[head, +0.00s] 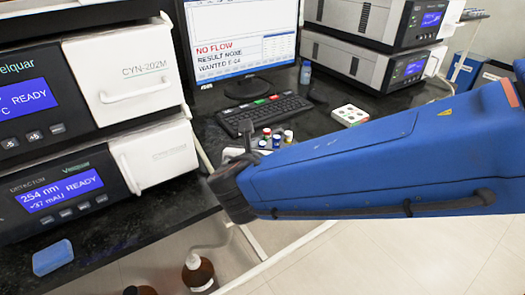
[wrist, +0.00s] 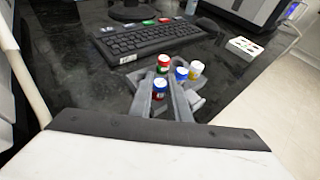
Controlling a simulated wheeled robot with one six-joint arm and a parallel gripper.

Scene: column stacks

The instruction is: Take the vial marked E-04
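Several small capped vials stand close together in a grey rack (wrist: 207,98) on the dark bench. No vial marking is readable, so I cannot tell which is E-04. My gripper (wrist: 162,79) has its grey fingers apart, on either side of the nearest vial, without visibly clamping it. In the head view the vials (head: 276,138) show behind my blue arm, which hides part of the rack.
A keyboard (head: 264,113) lies behind the vials, before a monitor (head: 243,40) reading "WANTED E-04". A white block with coloured dots (head: 349,115) and a bottle (head: 305,73) stand to the right. Instruments (head: 95,180) line the left. Brown bottles (head: 199,272) stand below the bench edge.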

